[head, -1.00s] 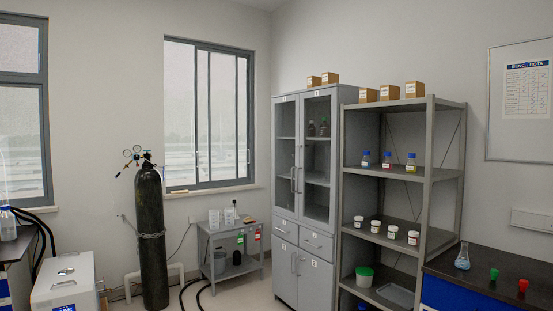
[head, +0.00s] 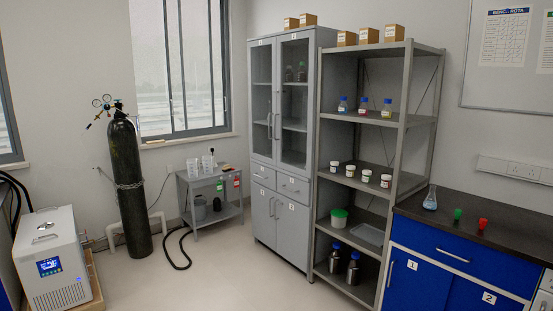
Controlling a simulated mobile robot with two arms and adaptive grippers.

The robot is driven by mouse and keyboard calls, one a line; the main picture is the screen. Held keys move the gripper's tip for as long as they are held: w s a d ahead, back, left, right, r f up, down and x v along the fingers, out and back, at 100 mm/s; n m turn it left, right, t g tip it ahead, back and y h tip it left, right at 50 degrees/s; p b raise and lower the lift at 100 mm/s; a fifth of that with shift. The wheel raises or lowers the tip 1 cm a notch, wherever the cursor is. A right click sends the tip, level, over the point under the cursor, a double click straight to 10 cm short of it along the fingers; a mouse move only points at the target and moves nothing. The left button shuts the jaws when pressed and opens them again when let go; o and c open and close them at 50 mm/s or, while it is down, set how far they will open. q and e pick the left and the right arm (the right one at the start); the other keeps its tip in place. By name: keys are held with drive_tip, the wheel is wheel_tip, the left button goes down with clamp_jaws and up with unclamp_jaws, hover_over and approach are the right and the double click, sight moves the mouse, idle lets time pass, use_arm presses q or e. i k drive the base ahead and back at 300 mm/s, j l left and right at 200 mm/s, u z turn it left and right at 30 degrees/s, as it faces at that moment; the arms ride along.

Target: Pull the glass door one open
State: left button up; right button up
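A tall grey cabinet (head: 316,180) stands against the back wall, right of centre in the head view. Its upper part has two glass doors, a left one (head: 262,95) and a right one (head: 293,90), both shut. Each has a small label at its top, too small to read surely. Two vertical bar handles sit side by side where the doors meet, one on the left door (head: 269,126) and one on the right door (head: 277,126). Bottles stand behind the right glass. Neither of my grippers is in view.
An open grey shelf rack (head: 404,140) stands close against the cabinet's right side. A dark-topped blue bench (head: 440,262) is at the right. A gas cylinder (head: 127,190), low table (head: 208,180) and white machine (head: 52,262) are at the left. The floor (head: 215,275) before the cabinet is clear.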

sight(262, 54)
drive_tip(key=i, duration=1.55)
drive_tip(key=i+l, duration=0.1)
drive_tip(key=i, duration=1.45)
drive_tip(key=i+u, duration=0.1)
drive_tip(key=i, duration=1.45)
